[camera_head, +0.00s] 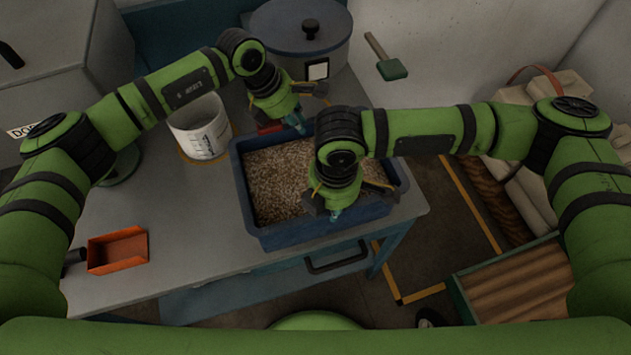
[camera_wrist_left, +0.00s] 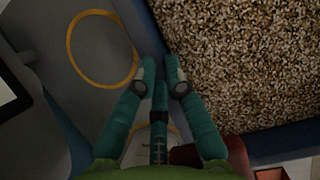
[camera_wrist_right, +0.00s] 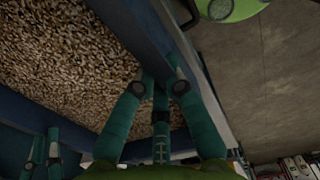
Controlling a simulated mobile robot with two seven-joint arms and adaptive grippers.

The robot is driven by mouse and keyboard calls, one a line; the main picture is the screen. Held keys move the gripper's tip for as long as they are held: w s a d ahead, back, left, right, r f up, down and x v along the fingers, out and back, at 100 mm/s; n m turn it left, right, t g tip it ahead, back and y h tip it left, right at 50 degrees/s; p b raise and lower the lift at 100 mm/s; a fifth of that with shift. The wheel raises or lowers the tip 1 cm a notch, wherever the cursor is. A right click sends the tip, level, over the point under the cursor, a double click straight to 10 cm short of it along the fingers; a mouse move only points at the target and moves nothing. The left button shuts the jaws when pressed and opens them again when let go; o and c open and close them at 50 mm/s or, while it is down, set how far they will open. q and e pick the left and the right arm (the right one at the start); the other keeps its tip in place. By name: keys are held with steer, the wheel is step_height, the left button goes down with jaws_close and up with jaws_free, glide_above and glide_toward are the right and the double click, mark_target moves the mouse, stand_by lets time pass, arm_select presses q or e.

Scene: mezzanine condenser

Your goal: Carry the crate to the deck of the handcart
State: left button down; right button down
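The blue crate (camera_head: 330,234), filled with pale brown pellets, is on the grey workbench; I cannot tell whether it touches the top. My left gripper (camera_head: 298,122) is at its far wall, with a finger on each side of that wall (camera_wrist_left: 146,28). My right gripper (camera_head: 335,212) is at the near wall, and its fingers close around that wall (camera_wrist_right: 152,40). Both look shut on the crate. A platform with brown slats and a green edge (camera_head: 512,283), at lower right, looks like the handcart's deck. My right arm hides part of the crate.
A white bucket (camera_head: 200,128) and an orange tray (camera_head: 118,250) stand on the bench to the left. A lidded grey pot (camera_head: 300,35) stands behind the crate. Pale sacks (camera_head: 535,95) lie at right. Bare floor with yellow lines (camera_head: 425,235) lies between the bench and the slatted platform.

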steer(key=shift+w+a+r, duration=0.1)
steer(key=shift+r, duration=0.05)
steer(key=shift+w+r+p, duration=0.15)
steer(key=shift+r+p, duration=0.05)
steer(key=shift+p, duration=0.1)
step_height(320, 180, up, 5)
steer(key=p, duration=0.4)
steer(key=shift+f+p, duration=0.2)
steer(key=shift+p, duration=0.1)
steer(key=shift+f, duration=0.1)
stand_by(0.4)
